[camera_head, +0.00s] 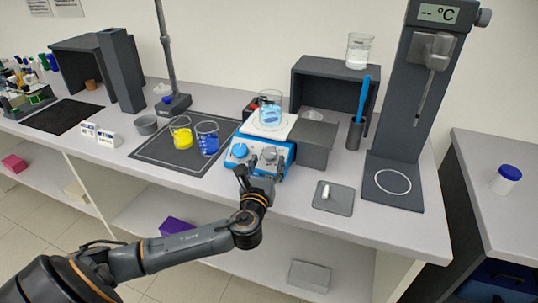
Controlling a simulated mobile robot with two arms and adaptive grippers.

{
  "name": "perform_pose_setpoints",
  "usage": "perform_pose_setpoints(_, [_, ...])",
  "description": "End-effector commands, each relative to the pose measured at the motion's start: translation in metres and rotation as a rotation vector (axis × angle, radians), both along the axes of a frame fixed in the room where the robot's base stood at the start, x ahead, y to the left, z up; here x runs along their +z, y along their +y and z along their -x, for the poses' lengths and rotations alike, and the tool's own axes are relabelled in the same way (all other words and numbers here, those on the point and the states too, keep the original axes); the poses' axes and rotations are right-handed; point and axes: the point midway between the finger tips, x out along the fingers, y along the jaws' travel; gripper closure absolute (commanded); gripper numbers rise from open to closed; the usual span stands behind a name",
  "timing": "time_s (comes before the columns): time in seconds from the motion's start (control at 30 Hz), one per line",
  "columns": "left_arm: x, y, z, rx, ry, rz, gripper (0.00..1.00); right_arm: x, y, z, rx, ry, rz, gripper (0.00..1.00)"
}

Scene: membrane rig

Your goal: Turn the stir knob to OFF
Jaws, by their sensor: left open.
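A blue and white stirrer hotplate (283,131) stands near the front edge of the bench. A glass beaker of light blue liquid (270,113) is on its top plate. Its front panel carries a blue knob (240,150) on the left and a grey knob (270,153) on the right. I cannot read their labels or settings. My left gripper (261,172) is open just in front of the panel, close below the knobs. I cannot tell whether a finger touches the panel or a knob. My right gripper is out of view.
A grey box (316,145) stands right beside the hotplate. A beaker of yellow liquid (181,135) and a beaker of dark blue liquid (207,143) stand on a dark mat to the left. A tall instrument stand (403,120) is at right. The floor before the bench is open.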

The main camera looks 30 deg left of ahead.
Motion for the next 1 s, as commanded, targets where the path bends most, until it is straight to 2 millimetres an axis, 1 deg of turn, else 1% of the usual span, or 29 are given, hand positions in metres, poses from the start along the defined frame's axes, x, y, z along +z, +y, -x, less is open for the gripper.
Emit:
perform_pose_setpoints(0.03, [0.002,0.004,-0.008,0.002,-0.001,0.001,0.40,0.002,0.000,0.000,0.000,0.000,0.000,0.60])
perform_pose_setpoints(0.1, [0.001,0.007,-0.016,0.001,0.000,0.000,0.40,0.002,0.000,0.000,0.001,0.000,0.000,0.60])
perform_pose_setpoints(0.2, [0.000,0.010,-0.024,0.001,0.000,0.001,0.40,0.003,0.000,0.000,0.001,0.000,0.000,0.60])
perform_pose_setpoints(0.33, [0.000,0.012,-0.029,0.000,0.001,0.002,0.40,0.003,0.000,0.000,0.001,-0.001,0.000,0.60])
perform_pose_setpoints(0.57, [0.000,0.012,-0.029,0.000,0.001,0.001,0.40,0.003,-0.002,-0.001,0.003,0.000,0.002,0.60])
perform_pose_setpoints(0.6, [0.000,0.012,-0.029,0.000,0.001,0.001,0.44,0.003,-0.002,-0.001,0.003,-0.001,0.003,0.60])
perform_pose_setpoints(0.67, [-0.001,0.012,-0.029,0.000,0.001,0.001,0.57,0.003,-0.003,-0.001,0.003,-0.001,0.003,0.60])
perform_pose_setpoints(0.7, [-0.001,0.012,-0.029,0.000,0.001,0.001,0.65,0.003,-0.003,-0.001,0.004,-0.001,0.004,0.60])
perform_pose_setpoints(0.77, [-0.001,0.012,-0.029,0.000,0.001,0.001,0.77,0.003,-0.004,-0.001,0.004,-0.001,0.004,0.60])
perform_pose_setpoints(0.8, [-0.001,0.012,-0.029,0.000,0.001,0.001,0.85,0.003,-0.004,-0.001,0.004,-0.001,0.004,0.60])
perform_pose_setpoints(0.83, [-0.001,0.012,-0.029,0.000,0.001,0.001,0.91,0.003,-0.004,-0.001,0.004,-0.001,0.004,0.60])
perform_pose_setpoints(0.87, [-0.001,0.012,-0.029,0.000,0.001,0.001,0.95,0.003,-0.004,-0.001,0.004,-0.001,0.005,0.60])
perform_pose_setpoints(1.0, [0.000,0.012,-0.029,0.003,0.000,0.003,0.95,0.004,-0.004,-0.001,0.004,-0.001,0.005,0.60])
